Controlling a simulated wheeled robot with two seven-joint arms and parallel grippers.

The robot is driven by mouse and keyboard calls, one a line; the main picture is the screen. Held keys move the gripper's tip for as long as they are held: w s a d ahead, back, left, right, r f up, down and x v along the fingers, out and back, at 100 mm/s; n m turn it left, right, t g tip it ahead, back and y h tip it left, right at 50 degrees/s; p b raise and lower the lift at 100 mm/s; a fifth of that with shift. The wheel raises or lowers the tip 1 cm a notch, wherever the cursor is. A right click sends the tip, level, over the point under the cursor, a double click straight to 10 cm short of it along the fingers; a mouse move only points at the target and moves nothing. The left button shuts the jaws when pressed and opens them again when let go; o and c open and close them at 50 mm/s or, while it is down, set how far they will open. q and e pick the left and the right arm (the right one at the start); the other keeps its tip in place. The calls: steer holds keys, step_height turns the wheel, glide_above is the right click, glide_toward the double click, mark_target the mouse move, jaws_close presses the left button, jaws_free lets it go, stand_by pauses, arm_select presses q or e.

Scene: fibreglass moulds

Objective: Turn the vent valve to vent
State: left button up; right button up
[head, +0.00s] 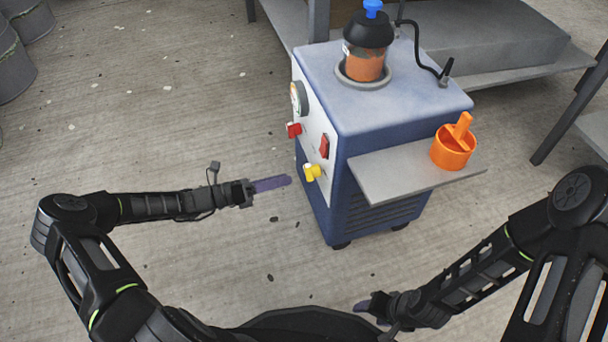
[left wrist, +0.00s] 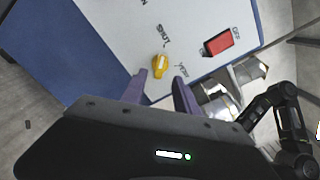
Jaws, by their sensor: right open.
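The yellow vent valve (head: 313,172) is on the white front panel of the blue machine, low down. In the left wrist view the yellow knob (left wrist: 160,64) shows near the printed words SHUT and VENT; I cannot tell clearly which one it points at. My left gripper (head: 288,181) is close in front of the panel, just left of the valve. Its purple fingers (left wrist: 161,86) are apart and empty, with the knob ahead of the gap between their tips. My right gripper (head: 362,307) is open, low in front of the machine, away from it and partly hidden.
A red switch (head: 325,147), a red knob (head: 294,130) and a gauge (head: 298,98) share the panel. A grey side shelf (head: 390,178) juts out with an orange cup (head: 452,150). A black-topped jar (head: 367,50) stands on top. The floor left of the machine is clear.

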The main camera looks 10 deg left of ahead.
mark_target(312, 172)
arm_select(q)
steer(key=b+x, duration=0.2)
steer(key=x, duration=0.5)
steer(key=shift+c, duration=0.4)
jaws_close()
